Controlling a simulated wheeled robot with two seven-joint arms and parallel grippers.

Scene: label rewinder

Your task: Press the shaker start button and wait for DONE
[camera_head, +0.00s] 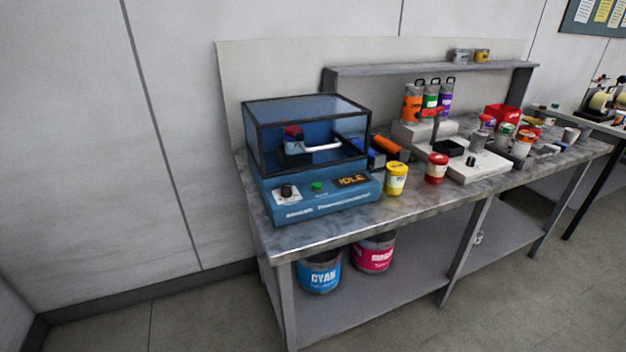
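The shaker (320,200) is a blue machine with a clear, dark-framed cover, standing on the left end of the bench. Its front panel has a green button (317,186), which I take as the start button. A black knob (286,191) sits on a white plate to its left. A small display (351,181) to the right of the button reads IDLE in orange. The cover (307,135) looks closed, with a white handle and a red-and-dark item behind it that I cannot identify. Neither of my grippers is in view.
A yellow jar (396,178) and a red jar (436,168) stand right of the shaker on the bench (400,212). Bottles, a red bin (505,115) and tools crowd the bench's right part. Cyan (319,273) and magenta (373,254) cans stand on the lower shelf. The floor in front is clear.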

